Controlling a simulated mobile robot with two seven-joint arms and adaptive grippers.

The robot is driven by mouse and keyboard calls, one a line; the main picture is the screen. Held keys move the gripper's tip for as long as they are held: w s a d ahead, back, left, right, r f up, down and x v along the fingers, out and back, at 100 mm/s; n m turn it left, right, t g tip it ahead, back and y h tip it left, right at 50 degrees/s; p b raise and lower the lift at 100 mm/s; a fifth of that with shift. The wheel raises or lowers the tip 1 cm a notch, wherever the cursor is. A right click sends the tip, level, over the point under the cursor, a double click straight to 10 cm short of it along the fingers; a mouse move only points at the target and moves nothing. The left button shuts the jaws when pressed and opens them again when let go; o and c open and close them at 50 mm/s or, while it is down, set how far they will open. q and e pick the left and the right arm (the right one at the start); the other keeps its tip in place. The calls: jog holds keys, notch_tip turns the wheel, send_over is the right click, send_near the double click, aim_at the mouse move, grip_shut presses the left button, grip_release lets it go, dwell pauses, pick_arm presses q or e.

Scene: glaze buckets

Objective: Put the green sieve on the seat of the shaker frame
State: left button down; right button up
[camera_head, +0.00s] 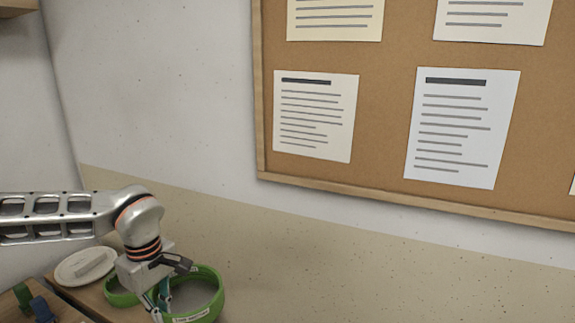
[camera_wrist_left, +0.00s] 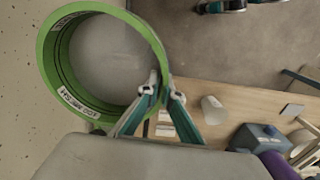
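The green sieve (camera_head: 212,304) is a round ring with a grey mesh and a white label, low in the head view. My left gripper (camera_head: 165,299) is at its left wall. In the left wrist view the sieve (camera_wrist_left: 48,70) fills the upper left, and its wall runs between the two fingertips of my gripper (camera_wrist_left: 165,88), which look closed on it. Another green curved piece (camera_head: 118,298) shows left of the gripper; I cannot tell whether it is a separate ring. I cannot make out the shaker frame or its seat. My right gripper is not in view.
A white plate (camera_head: 68,273) with a grey block stands at the lower left. A wooden top (camera_wrist_left: 235,98) carries a white cup (camera_wrist_left: 213,109), a blue object (camera_wrist_left: 258,137) and a purple one (camera_wrist_left: 278,166). A cork board (camera_head: 385,110) hangs on the wall.

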pick_arm(q)
jog(key=s+d+m, duration=0.2)
jog(key=s+m, duration=0.4)
jog(key=m, duration=0.6)
jog(key=shift+r+m, duration=0.3)
